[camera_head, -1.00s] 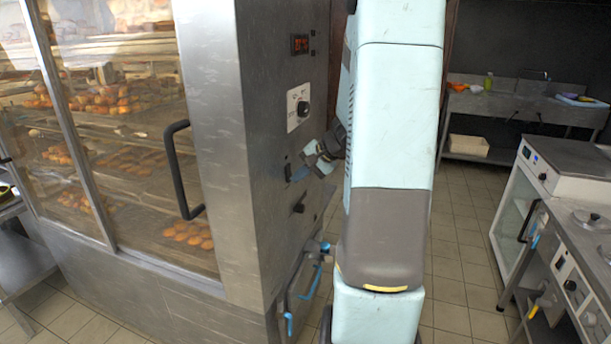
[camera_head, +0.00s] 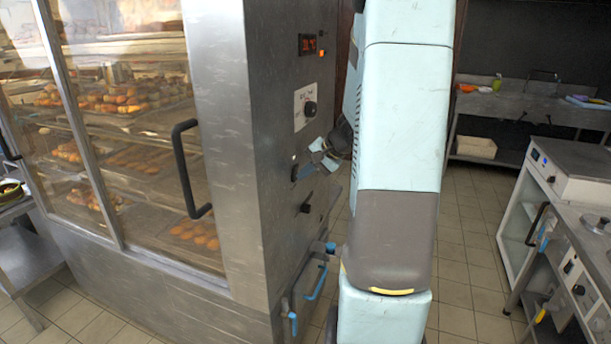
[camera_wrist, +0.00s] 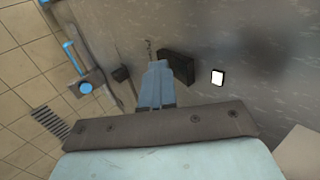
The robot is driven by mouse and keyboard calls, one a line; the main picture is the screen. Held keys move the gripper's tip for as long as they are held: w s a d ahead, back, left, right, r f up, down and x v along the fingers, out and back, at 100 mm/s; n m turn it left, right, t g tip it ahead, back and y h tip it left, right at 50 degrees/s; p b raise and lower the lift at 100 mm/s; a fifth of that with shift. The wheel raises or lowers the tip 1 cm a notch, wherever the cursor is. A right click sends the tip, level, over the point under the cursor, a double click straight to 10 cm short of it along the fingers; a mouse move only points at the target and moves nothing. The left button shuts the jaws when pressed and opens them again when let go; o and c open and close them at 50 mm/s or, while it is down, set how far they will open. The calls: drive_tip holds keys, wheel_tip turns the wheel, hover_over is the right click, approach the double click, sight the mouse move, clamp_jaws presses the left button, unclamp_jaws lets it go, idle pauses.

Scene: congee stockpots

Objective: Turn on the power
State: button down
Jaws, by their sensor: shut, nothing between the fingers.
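The tall steel cabinet (camera_head: 222,120) has its control side facing right. It carries a lit red display (camera_head: 307,43), an orange light (camera_head: 321,53), a black knob on a white plate (camera_head: 310,109) and a small black switch (camera_head: 294,172). My gripper (camera_head: 300,171) is shut and empty, its blue fingertips at the switch. In the wrist view, the fingers (camera_wrist: 157,72) lie against or just beside a black raised block (camera_wrist: 180,66), probably the switch; I cannot tell if they touch. A lit white indicator (camera_wrist: 217,77) is to its right. My arm hides part of the panel's right.
A black lever (camera_head: 305,208) and blue-handled pipes (camera_head: 316,282) project from the panel below my gripper. The cabinet's glass door has a black handle (camera_head: 187,168). A steel counter (camera_head: 575,205) stands right. Tiled floor lies open between.

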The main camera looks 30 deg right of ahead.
drive_tip(key=shift+r, duration=0.35)
drive_tip(key=s+d+f+v, duration=0.1)
drive_tip(key=f+v, duration=0.1)
drive_tip(key=v, duration=1.1)
drive_tip(key=shift+s+d, duration=0.2)
drive_tip(key=shift+s, duration=0.1)
drive_tip(key=shift+s+d+f+t+y, duration=0.2)
drive_tip(key=shift+s+f+t+y, duration=0.1)
drive_tip(key=shift+f, duration=0.2)
drive_tip(key=shift+s+d+f+t+y, duration=0.2)
drive_tip(key=shift+f+t+y, duration=0.1)
drive_tip(key=shift+f, duration=0.2)
drive_tip(key=shift+s+d+f+t+y, duration=0.2)
drive_tip(key=shift+f+t, duration=0.1)
drive_tip(key=shift+f, duration=0.15)
